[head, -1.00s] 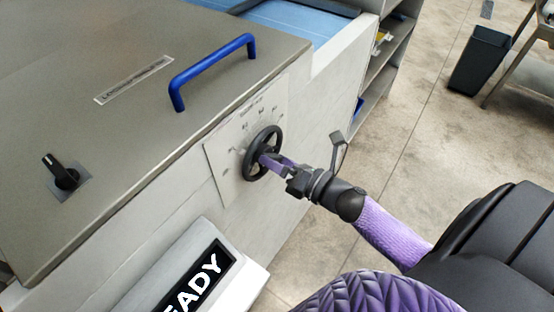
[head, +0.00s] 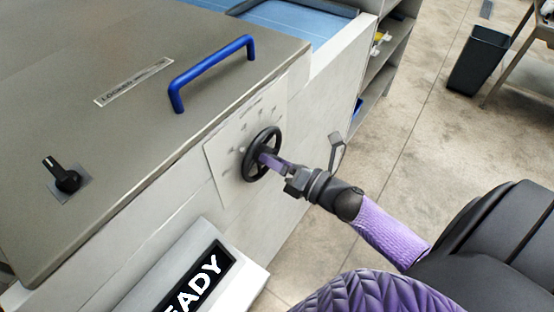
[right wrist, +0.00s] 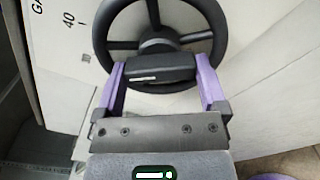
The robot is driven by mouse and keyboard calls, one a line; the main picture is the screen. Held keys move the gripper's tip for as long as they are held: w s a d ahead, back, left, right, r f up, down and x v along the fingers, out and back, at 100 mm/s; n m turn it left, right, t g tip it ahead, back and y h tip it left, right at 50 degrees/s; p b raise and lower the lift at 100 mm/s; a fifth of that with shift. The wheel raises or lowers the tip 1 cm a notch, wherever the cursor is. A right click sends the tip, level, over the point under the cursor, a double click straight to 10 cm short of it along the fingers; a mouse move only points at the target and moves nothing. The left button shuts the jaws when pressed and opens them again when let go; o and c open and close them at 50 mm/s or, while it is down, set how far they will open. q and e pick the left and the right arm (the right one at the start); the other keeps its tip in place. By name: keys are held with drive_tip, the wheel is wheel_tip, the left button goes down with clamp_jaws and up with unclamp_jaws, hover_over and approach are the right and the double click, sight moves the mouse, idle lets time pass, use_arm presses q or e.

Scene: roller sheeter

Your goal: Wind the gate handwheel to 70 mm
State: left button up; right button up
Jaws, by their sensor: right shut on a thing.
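The black gate handwheel (head: 262,154) stands on a pale scale plate (head: 225,158) on the machine's side. It also shows in the right wrist view (right wrist: 206,17), with its spokes and hub. My right gripper (head: 268,159) is at the wheel's middle. In the right wrist view its two purple fingers (right wrist: 160,75) are shut on a black bar-shaped part in front of the hub. A "40" mark on the plate is legible in the right wrist view; the pointer and current reading cannot be made out. My left gripper is not in view.
A blue handle (head: 212,70) is on the steel cover beside a label. A black knob (head: 65,177) is at the left. A display (head: 195,284) ending in "EADY" stands below the plate. A shelf (head: 392,60) and black bin (head: 478,60) are to the right; floor between is clear.

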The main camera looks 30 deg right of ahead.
drive_tip(key=m+p, duration=0.5)
drive_tip(key=m, duration=1.7)
drive_tip(key=shift+m, duration=0.5)
drive_tip(key=o, duration=0.9)
